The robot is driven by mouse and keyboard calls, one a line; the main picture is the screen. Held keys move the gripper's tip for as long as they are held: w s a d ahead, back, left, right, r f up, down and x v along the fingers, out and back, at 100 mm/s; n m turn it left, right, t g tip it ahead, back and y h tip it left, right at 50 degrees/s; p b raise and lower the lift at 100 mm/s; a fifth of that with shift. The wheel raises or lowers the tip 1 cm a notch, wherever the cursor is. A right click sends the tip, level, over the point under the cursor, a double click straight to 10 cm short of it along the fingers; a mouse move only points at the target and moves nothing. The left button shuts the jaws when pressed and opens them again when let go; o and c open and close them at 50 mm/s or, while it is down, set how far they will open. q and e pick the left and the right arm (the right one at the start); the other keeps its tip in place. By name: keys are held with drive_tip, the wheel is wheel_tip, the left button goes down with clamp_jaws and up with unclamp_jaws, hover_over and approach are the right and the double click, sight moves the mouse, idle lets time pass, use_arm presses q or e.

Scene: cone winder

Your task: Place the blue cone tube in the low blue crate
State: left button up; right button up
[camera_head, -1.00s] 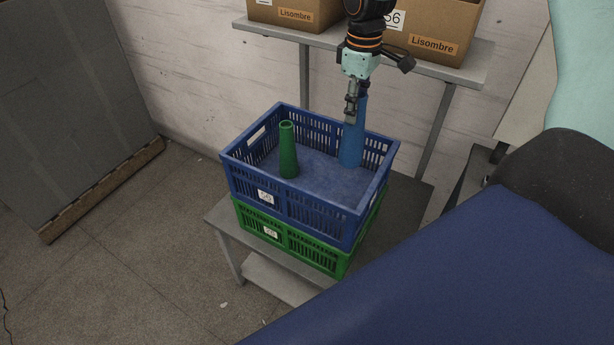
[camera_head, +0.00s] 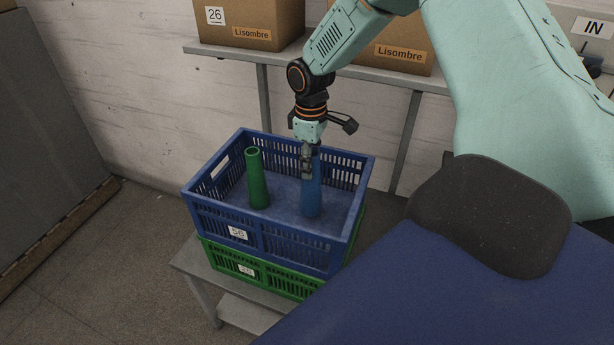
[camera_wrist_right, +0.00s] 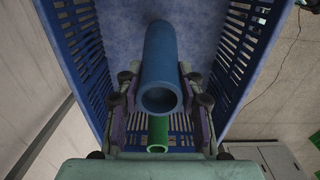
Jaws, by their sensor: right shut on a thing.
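The blue cone tube (camera_head: 312,196) is upright inside the blue crate (camera_head: 212,214), in its right part. My right gripper (camera_head: 307,166) is shut on the tube's upper part from above. The tube's base is on or close to the crate floor; I cannot tell whether it touches. In the right wrist view the open top end of the blue tube (camera_wrist_right: 160,98) shows between my right gripper's fingers (camera_wrist_right: 160,112). A green cone tube (camera_head: 257,180) stands in the crate to the left of the blue one. My left gripper is not in view.
The blue crate sits on a green crate (camera_head: 222,260) on a small grey table (camera_head: 186,262). Behind is a grey shelf (camera_head: 232,53) with cardboard boxes (camera_head: 250,16). Bare crate floor lies between the two tubes.

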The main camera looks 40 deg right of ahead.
drive_tip(key=shift+a+f, duration=0.1)
drive_tip(key=shift+f, duration=0.2)
drive_tip(key=f, duration=0.3)
drive_tip(key=shift+s+d, duration=0.2)
drive_tip(key=shift+s, duration=0.2)
drive_tip(key=shift+w+f, duration=0.1)
drive_tip(key=shift+w, duration=0.25)
drive_tip(key=o, duration=0.6)
drive_tip(key=shift+a+f, duration=0.1)
drive_tip(key=shift+o, duration=1.4)
drive_tip(key=shift+s, duration=0.1)
drive_tip(key=shift+o, duration=0.8)
drive_tip(key=shift+s+r, duration=0.15)
drive_tip(key=shift+r, duration=0.05)
approach(314, 175)
drive_tip(key=shift+w+d+r, duration=0.1)
drive_tip(key=shift+w+d, duration=0.05)
drive_tip(key=shift+w, duration=0.35)
drive_tip(key=shift+w+d, duration=0.2)
drive_tip(key=shift+w, duration=0.25)
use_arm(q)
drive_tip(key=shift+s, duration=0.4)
use_arm(e)
drive_tip(key=shift+s+r, duration=0.2)
drive_tip(key=shift+r, duration=0.05)
